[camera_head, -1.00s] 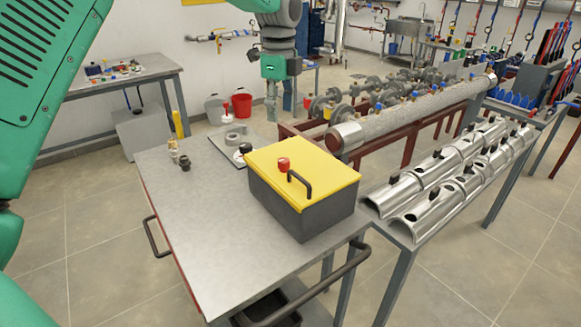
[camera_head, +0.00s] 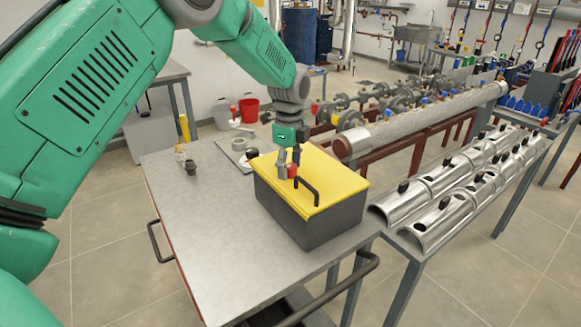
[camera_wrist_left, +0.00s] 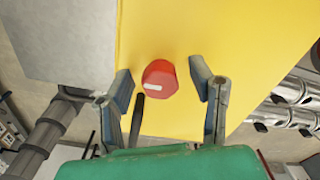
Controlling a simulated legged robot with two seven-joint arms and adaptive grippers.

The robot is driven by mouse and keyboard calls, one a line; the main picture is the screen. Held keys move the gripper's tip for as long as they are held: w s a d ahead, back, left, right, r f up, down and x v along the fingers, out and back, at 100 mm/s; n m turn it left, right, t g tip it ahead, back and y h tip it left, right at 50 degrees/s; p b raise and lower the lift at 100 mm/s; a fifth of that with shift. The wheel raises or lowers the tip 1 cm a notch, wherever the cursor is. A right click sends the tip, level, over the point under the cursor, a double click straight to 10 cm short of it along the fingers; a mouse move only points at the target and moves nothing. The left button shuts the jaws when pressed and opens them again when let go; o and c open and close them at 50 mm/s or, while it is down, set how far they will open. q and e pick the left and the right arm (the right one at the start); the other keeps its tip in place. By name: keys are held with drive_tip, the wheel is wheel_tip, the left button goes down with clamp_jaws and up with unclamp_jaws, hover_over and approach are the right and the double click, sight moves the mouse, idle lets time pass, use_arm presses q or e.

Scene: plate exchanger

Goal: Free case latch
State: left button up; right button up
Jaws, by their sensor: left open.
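A dark grey case (camera_head: 315,222) with a yellow lid (camera_head: 325,189) sits on the metal cart top. A red knob latch (camera_head: 292,171) stands on the lid beside a black handle (camera_head: 307,191). My left gripper (camera_head: 289,169) is pointed down at the red knob, with its fingers around or just above it. In the left wrist view, the red knob (camera_wrist_left: 160,78) with a white mark lies between the two open fingertips (camera_wrist_left: 161,80), with a gap on each side. The black handle (camera_wrist_left: 137,117) shows near the left finger. My right gripper is not in view.
The metal cart top (camera_head: 215,235) is clear in front and left of the case. Small fittings (camera_head: 187,162) and a grey ring (camera_head: 239,144) lie at its back. Metal pipe shells (camera_head: 440,215) fill the bench at right, and a large pipe (camera_head: 420,118) runs behind.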

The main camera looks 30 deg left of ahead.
use_arm(q)
drive_tip(key=shift+f, duration=0.2)
drive_tip(key=shift+d, duration=0.2)
drive_tip(key=shift+c, duration=0.4)
drive_tip(key=shift+d+r, duration=0.15)
clamp_jaws()
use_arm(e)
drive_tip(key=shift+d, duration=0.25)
